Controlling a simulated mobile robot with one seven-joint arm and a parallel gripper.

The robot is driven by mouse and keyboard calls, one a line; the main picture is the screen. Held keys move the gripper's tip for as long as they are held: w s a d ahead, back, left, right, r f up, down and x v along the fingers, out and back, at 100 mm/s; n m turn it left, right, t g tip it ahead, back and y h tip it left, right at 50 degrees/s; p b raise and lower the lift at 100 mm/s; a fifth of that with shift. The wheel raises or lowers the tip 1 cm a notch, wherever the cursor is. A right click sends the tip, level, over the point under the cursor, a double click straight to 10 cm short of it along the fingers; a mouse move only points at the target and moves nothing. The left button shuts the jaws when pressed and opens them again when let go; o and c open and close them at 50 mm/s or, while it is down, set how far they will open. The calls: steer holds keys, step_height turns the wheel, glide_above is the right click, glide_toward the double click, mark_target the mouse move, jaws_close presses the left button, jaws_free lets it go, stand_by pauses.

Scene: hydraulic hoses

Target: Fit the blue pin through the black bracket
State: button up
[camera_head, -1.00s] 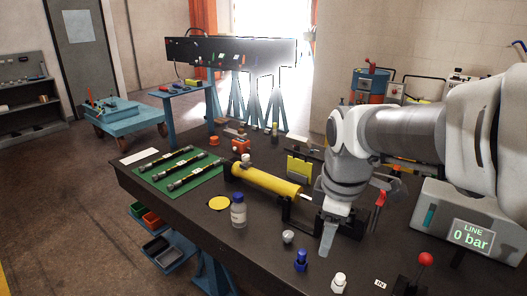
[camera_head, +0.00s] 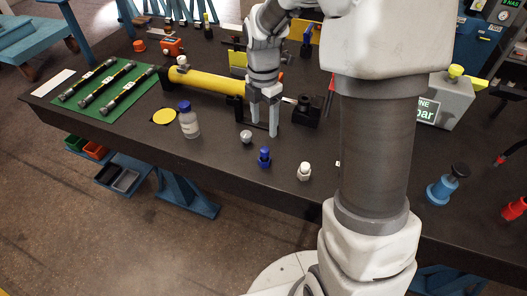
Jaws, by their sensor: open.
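The blue pin (camera_head: 264,157), a short blue piece with a wider lower part, stands upright on the dark table near its front edge. The black bracket (camera_head: 306,112) is at the rod end of the yellow cylinder (camera_head: 210,82). My gripper (camera_head: 264,130) points down with its two fingers apart and nothing visible between them. It is behind the blue pin in the picture and left of the black bracket, in front of the rod. The fingers hide part of the rod and mount. I cannot tell whether the fingertips touch the table.
A silver knob (camera_head: 246,137) and a white fitting (camera_head: 304,172) stand either side of the blue pin. Black hoses lie on a green mat (camera_head: 112,87). My arm hides the table's right middle.

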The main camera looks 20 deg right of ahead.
mark_target(264, 150)
step_height(264, 150, down, 12)
steer(key=shift+w+r, duration=0.1)
steer(key=shift+r, duration=0.15)
jaws_close()
stand_by(0.5)
